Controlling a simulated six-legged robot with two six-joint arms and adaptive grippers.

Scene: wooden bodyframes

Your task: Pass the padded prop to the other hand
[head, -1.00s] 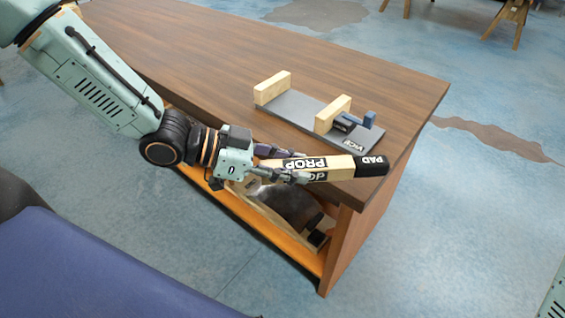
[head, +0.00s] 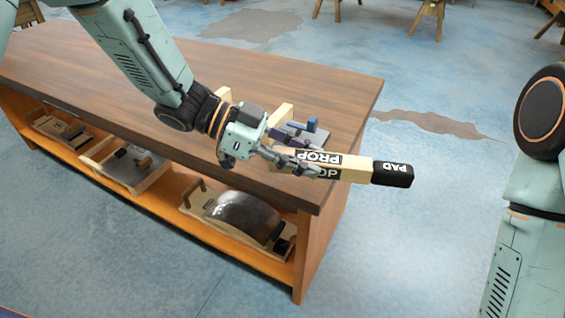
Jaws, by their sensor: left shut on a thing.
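The padded prop (head: 354,167) is a pale wooden bar with black "PROP" labels and a black end marked "PAD" (head: 392,174). My left gripper (head: 308,163) is shut on the prop near its left end. It holds the prop roughly level in front of the workbench's right end, with the pad pointing right. My right arm shows at the right edge, but its gripper is out of view.
The wooden workbench (head: 180,75) has a vice (head: 305,130) on top, partly hidden behind my left gripper. Its lower shelf holds boards with tools, including a curved dark metal piece (head: 243,215). Open blue floor (head: 410,240) lies between the bench and my right arm.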

